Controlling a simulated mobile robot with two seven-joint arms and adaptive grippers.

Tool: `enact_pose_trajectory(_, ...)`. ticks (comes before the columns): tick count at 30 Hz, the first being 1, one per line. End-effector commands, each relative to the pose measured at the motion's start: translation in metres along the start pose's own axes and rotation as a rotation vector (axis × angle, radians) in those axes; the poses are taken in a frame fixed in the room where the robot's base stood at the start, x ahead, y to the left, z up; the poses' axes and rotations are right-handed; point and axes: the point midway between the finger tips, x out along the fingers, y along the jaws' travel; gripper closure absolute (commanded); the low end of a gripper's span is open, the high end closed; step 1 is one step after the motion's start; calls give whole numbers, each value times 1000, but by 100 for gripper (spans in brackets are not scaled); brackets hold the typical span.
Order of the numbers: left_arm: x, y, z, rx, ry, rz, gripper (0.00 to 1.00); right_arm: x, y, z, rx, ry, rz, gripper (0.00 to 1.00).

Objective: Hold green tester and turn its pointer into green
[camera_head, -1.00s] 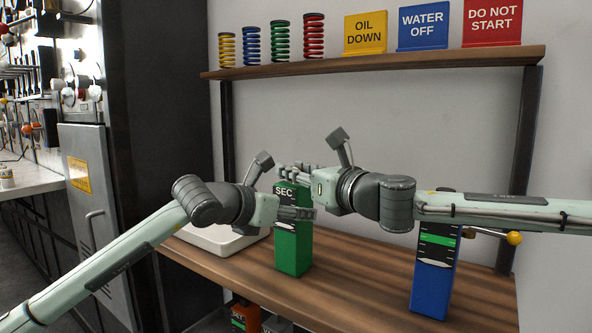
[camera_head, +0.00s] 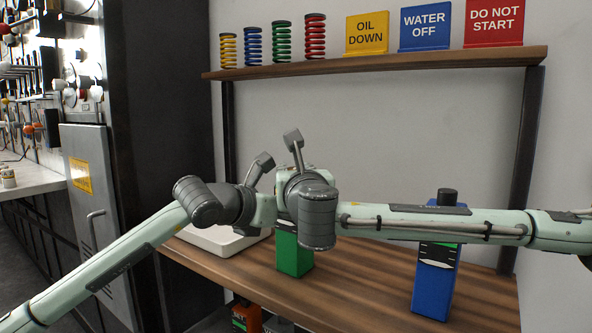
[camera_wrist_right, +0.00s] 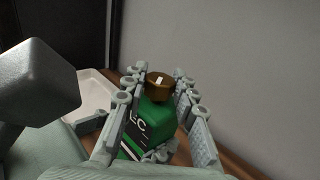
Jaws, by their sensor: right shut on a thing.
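The green tester (camera_head: 294,258) stands upright on the wooden bench, its upper part hidden behind my right wrist in the head view. The right wrist view shows its green top (camera_wrist_right: 155,115), white lettering on a dark face, and a brass knob (camera_wrist_right: 160,91) with a white mark on top. My right gripper (camera_wrist_right: 160,83) comes from above, with its fingers closed on either side of the knob. My left gripper (camera_head: 264,208) is at the tester's left side. Its fingers are hidden in the head view; grey finger parts show low against the tester in the right wrist view.
A blue tester (camera_head: 433,288) stands on the bench (camera_head: 370,300) at right, under my right forearm. A white tray (camera_head: 225,242) lies behind my left arm. A shelf (camera_head: 400,62) above holds several coloured springs and three signs. A grey cabinet (camera_head: 90,190) stands at left.

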Motion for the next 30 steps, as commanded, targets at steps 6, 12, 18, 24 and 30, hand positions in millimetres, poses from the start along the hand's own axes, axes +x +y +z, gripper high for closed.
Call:
enact_pose_trajectory(6,8,10,-29,1,61,26,100,0,-1,-2,6,1,-12,100)
enact_pose_trajectory(12,8,10,-28,4,60,28,100,1,-1,-2,8,2,-13,70)
enact_pose_trajectory(18,8,10,-29,2,61,26,100,1,-1,-1,6,1,-12,51)
enact_pose_trajectory(24,8,10,-29,-1,62,24,100,0,-1,-1,5,0,-10,51)
enact_pose_trajectory(30,8,9,-29,-3,62,23,100,0,-1,-2,4,0,-9,51)
